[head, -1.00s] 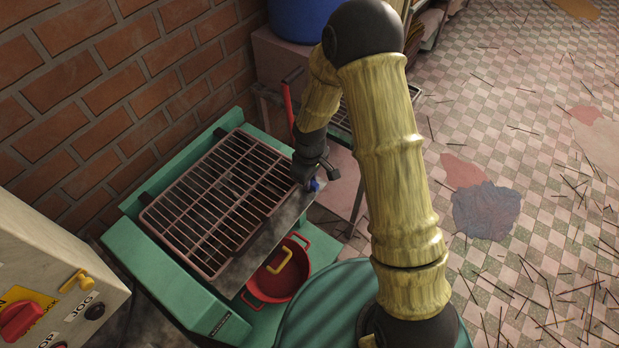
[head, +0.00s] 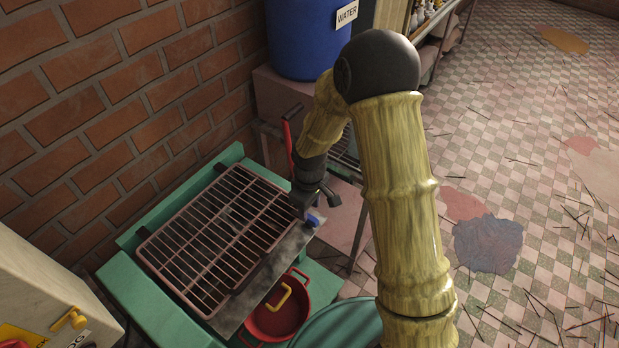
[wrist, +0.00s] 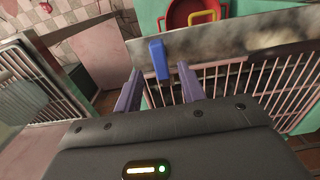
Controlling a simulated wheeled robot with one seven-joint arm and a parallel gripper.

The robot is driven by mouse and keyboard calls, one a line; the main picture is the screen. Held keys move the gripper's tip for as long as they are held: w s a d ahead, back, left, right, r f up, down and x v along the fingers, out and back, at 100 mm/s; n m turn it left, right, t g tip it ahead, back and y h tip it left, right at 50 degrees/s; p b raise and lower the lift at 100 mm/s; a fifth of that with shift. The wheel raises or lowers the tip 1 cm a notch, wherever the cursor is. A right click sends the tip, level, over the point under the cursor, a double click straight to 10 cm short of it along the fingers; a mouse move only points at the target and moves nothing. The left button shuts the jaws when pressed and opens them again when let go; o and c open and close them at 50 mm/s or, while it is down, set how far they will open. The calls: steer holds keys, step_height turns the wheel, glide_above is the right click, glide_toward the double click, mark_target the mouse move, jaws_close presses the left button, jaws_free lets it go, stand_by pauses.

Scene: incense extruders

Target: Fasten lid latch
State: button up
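The barred lid (head: 215,235) lies over the top of the green machine (head: 160,300), with a grey metal strip along its front side. The small blue latch (head: 314,219) is at the right end of that strip. In the wrist view the blue latch (wrist: 158,60) stands out from the strip near the lid bars (wrist: 225,80). My gripper (head: 312,201) is at the latch, at the lid's right corner. In the wrist view my gripper (wrist: 159,70) is open, with one purple finger on each side of the latch and gaps visible. Whether the latch is engaged cannot be told.
A red pot (head: 278,312) with a yellow handle sits below the strip. A red lever (head: 287,145) rises behind my gripper. A blue water barrel (head: 305,40) stands at the back. A brick wall (head: 110,95) borders the left. A control box (head: 35,290) is front left.

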mark_target(312, 216)
step_height(312, 216, up, 14)
steer(key=shift+f+b, duration=0.2)
steer(key=shift+b, duration=0.2)
steer(key=shift+w, duration=0.1)
steer(key=s+d+m+t, duration=0.2)
steer(key=s+d+m, duration=0.8)
steer(key=s+d, duration=0.2)
steer(key=shift+s+d+r+m+t, duration=0.25)
steer(key=shift+s+d+m+t, duration=0.05)
steer(key=shift+d, duration=0.4)
stand_by(0.3)
